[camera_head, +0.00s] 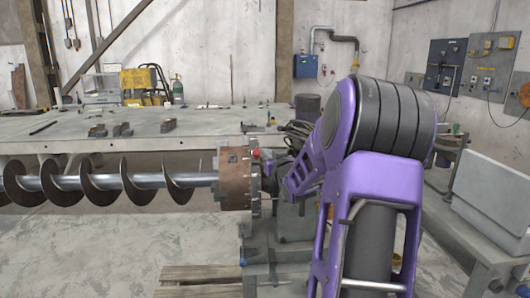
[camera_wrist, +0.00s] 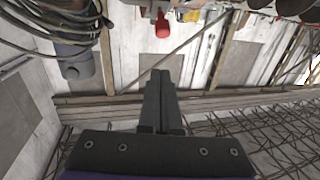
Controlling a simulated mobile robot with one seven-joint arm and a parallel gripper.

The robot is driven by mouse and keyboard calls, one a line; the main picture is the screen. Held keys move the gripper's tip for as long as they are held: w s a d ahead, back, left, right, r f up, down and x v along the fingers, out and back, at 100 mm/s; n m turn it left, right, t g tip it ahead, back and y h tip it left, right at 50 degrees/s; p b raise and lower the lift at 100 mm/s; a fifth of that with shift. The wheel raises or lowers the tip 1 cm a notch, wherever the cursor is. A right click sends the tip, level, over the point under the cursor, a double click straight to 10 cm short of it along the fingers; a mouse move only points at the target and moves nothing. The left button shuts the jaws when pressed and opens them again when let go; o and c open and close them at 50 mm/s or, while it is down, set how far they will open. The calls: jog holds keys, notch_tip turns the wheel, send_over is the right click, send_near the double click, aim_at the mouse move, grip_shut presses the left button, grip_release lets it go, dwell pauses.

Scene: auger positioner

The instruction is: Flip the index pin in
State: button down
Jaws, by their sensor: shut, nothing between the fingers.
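In the wrist view, my gripper (camera_wrist: 160,75) is shut, with its two dark fingers together and nothing between them. A red knob (camera_wrist: 163,28) on a dark stem is beyond the fingertips, near the top edge, apart from them; it may be the index pin's handle. In the head view, the positioner's rusty round chuck (camera_head: 235,178) holds the end of the long auger (camera_head: 130,181). My purple arm reaches down to the right side of the chuck. The fingertips and the pin are too small or hidden there to make out.
A long grey workbench (camera_head: 200,128) with small metal parts runs behind the auger. A wooden pallet (camera_head: 200,275) lies on the floor below the chuck. Coiled dark cables (camera_wrist: 50,25) hang at the upper left of the wrist view. A grey cabinet (camera_head: 492,205) stands at the right.

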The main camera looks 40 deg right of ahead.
jog(key=shift+v, duration=2.35)
jog(key=shift+d+r, duration=0.1)
